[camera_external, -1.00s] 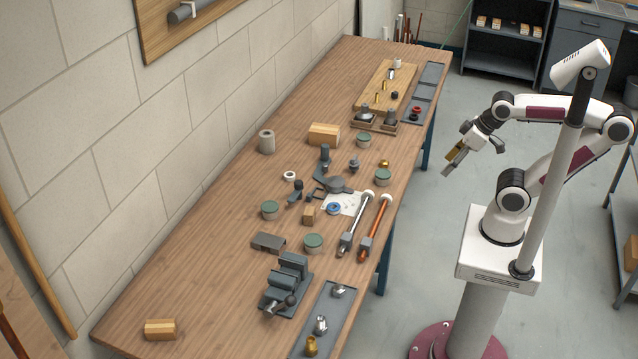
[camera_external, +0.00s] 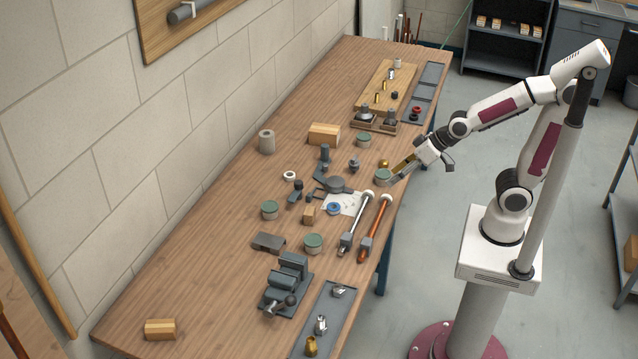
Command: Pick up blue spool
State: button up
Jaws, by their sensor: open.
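The blue spool (camera_external: 333,208) is a small blue ring-like piece lying on a white sheet (camera_external: 350,200) near the middle of the workbench. It looks unobstructed in the external view. My gripper (camera_external: 420,170) is open, its fingers apart. It is over the right edge of the bench, to the right of and farther back than the spool, and does not touch it. Nothing clear shows between the fingers. The exact height of the gripper above the bench is hard to tell.
A chrome tool (camera_external: 355,224) and an orange-handled tool (camera_external: 375,230) lie right of the spool. A green-lidded can (camera_external: 313,243) and a vise (camera_external: 288,284) stand nearer the front.

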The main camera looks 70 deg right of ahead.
jog(key=w+a+f+m+t, duration=0.1)
jog(key=w+a+f+t, duration=0.15)
jog(key=w+f, duration=0.55)
jog(key=m+t+h, duration=0.1)
jog(key=h, duration=0.2)
send_near(331, 207)
jog(key=shift+s+a+r, duration=0.65)
jog(key=shift+a, duration=0.05)
jog(key=shift+d+f+t+h, duration=0.2)
jog(key=shift+f+t+h, duration=0.1)
jog(key=shift+f, duration=0.2)
jog(key=shift+d+f+t+h, duration=0.2)
jog(key=shift+f+t+h, duration=0.1)
jog(key=shift+f, duration=0.2)
jog(key=shift+w, duration=0.15)
jog(key=shift+x, duration=1.25)
jog(key=shift+a+x, duration=0.2)
jog(key=shift+x, duration=2.4)
jog(key=c, duration=1)
